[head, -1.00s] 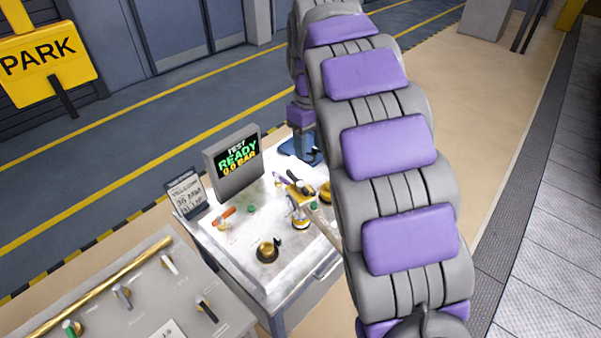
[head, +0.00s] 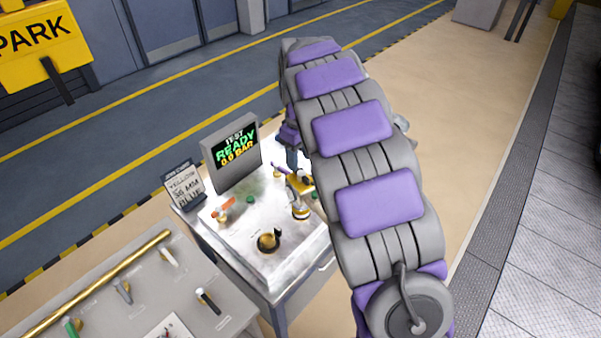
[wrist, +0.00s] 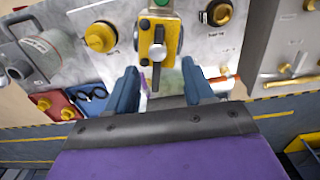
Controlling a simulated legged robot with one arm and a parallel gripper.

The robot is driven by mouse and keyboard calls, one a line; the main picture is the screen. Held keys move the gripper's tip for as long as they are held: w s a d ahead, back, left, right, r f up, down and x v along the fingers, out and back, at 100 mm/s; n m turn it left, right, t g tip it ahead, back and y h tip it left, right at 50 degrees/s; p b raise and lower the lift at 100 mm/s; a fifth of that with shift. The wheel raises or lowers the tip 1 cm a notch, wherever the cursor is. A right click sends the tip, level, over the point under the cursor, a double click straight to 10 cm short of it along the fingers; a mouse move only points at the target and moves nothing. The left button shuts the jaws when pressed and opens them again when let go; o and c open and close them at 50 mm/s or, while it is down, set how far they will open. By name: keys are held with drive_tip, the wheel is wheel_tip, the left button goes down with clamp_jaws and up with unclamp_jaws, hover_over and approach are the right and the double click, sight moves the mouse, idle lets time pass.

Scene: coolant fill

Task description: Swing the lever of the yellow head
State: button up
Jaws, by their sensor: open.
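The yellow head (head: 299,184) stands on a post on the white bench, beside my arm in the head view. In the wrist view the yellow head (wrist: 159,38) is at the top centre, with a dark lever (wrist: 157,62) running down its face. My gripper (wrist: 160,68) is open, its two blue fingers apart on either side of the lever's lower end. I see no finger touching the lever, and the depth between them is hard to tell. In the head view my arm hides most of the gripper.
A grey panel (head: 130,318) stands at lower left.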

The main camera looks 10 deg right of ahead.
sight(301, 172)
wheel_tip(301, 172, down, 5)
drive_tip(key=shift+d+f+b, duration=0.15)
drive_tip(key=shift+f+b, duration=0.05)
drive_tip(key=shift+b, duration=0.1)
drive_tip(key=shift+d+f, duration=0.2)
drive_tip(key=shift+f, duration=0.25)
drive_tip(key=shift+a, duration=0.15)
drive_tip(key=shift+a, duration=0.2)
drive_tip(key=shift+c, duration=1.2)
drive_tip(key=shift+d, duration=0.15)
clamp_jaws()
